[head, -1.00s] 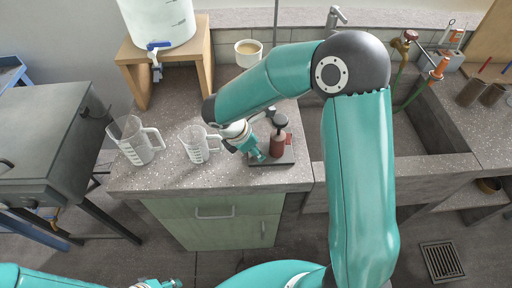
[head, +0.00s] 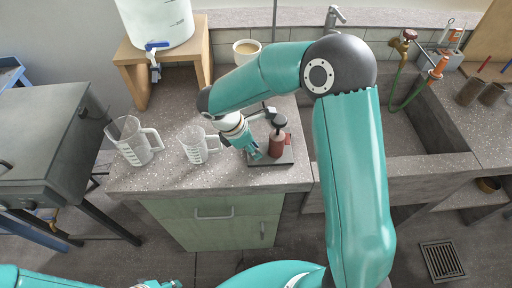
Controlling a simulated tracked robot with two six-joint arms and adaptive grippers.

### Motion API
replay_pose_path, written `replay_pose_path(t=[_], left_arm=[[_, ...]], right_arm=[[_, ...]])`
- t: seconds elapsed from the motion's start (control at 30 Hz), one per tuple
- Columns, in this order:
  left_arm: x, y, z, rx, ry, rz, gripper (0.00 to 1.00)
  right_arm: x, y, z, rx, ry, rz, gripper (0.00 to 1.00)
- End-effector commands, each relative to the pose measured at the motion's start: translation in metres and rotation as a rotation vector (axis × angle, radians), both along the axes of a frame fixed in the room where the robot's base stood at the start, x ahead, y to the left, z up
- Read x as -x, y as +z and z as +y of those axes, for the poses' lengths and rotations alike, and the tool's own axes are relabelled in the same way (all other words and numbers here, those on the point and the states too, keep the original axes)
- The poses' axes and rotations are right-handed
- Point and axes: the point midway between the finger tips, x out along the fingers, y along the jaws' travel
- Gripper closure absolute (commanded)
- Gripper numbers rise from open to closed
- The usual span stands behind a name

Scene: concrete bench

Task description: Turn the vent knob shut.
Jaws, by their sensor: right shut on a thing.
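A small device with a red-brown body (head: 277,142) and a black round top (head: 279,121) stands upright on a dark base plate (head: 284,159) near the counter's front edge. My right gripper (head: 255,153) reaches down to the left side of this device, low over the plate. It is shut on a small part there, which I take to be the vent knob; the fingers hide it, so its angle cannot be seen. My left gripper (head: 166,284) shows only partly at the bottom edge, away from the counter, and its jaws are unclear.
Two clear measuring jugs, one (head: 133,142) at the far left and one (head: 196,147) close to my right gripper, stand on the counter. A white container with a tap (head: 157,20) sits on a wooden stand (head: 136,77). A cup (head: 246,50) stands behind. The sink (head: 415,135) lies right.

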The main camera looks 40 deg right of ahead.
Motion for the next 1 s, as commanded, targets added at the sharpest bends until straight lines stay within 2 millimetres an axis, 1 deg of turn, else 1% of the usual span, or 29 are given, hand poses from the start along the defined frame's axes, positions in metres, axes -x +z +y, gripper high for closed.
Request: replay_pose_path(t=[0.03, 0.3, 0.5, 0.7, 1.0], left_arm=[[0.0000, -0.0003, 0.0000, 0.000, 0.000, 0.000, 0.60], [0.0000, 0.0001, 0.0000, 0.000, 0.000, 0.000, 0.60], [0.0000, 0.0004, 0.0000, 0.000, 0.000, 0.000, 0.60], [0.0000, 0.0005, 0.0000, 0.000, 0.000, 0.000, 0.60], [0.0000, 0.0005, 0.0000, 0.000, 0.000, 0.000, 0.60]], right_arm=[[0.0005, -0.0019, 0.0032, -0.007, -0.041, 0.003, 1.00], [-0.0008, -0.0017, 0.0027, -0.008, -0.249, 0.002, 1.00], [-0.0017, -0.0017, 0.0025, -0.008, -0.356, 0.002, 1.00], [-0.0020, -0.0018, 0.0025, -0.009, -0.411, 0.000, 1.00], [-0.0022, -0.0017, 0.0024, -0.010, -0.423, -0.001, 1.00]])
